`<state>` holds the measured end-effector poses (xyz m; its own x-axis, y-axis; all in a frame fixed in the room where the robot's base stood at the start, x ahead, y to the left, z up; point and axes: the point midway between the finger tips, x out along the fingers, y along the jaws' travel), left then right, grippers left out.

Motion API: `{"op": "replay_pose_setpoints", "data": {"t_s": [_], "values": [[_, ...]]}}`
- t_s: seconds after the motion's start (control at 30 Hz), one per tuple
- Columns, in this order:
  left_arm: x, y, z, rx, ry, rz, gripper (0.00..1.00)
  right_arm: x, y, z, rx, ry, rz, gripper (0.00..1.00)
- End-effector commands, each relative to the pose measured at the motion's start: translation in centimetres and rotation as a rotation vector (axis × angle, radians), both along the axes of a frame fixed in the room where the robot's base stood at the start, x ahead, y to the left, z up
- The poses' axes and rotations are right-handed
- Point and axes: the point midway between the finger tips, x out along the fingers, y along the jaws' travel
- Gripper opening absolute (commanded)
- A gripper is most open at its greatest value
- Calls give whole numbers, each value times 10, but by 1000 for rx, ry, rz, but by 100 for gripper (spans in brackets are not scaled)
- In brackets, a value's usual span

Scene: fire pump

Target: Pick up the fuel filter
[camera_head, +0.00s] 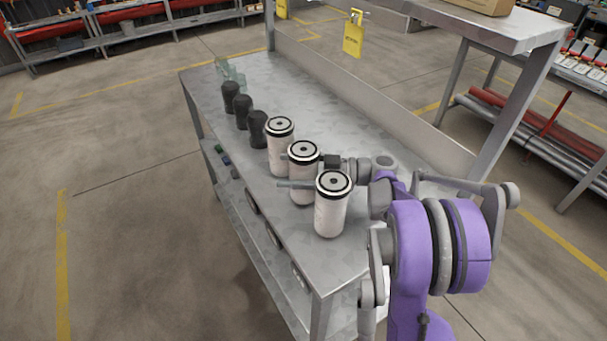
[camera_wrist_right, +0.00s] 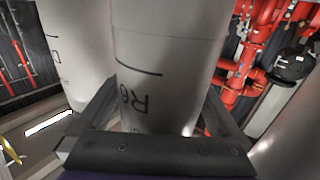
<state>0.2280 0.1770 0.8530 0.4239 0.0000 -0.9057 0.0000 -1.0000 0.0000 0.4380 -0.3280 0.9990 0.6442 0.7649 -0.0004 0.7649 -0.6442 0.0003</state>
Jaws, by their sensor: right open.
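Three white cylindrical fuel filters with black-ringed tops stand upright in a row on the metal workbench: near (camera_head: 331,208), middle (camera_head: 303,172) and far (camera_head: 281,149). My right gripper (camera_head: 291,171) reaches in from the right, with its open fingers on either side of the middle filter. The near filter hides part of the gripper. In the right wrist view, a white filter (camera_wrist_right: 165,65) with dark lettering stands between the open fingers, and another white filter (camera_wrist_right: 78,45) stands to the left. Finger contact cannot be told. My left gripper is not in view.
Several smaller black filters (camera_head: 243,110) continue the row, with clear glass-like items (camera_head: 230,72) at the far end. The workbench (camera_head: 335,115) is bare behind the row.

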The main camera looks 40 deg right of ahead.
Motion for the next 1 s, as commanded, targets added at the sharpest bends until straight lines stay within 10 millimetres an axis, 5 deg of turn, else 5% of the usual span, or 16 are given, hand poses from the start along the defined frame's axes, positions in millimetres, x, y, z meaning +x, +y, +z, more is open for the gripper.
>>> {"op": "replay_pose_setpoints", "data": {"t_s": [0.13, 0.67, 1.0], "values": [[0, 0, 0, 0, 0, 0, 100, 0, 0, 0, 0, 0, 0, 96], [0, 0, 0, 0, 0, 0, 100, 0, -1, 0, 0, 0, 0, 1], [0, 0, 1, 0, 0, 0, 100, 0, -1, 5, 1, -1, -1, 0]]}}
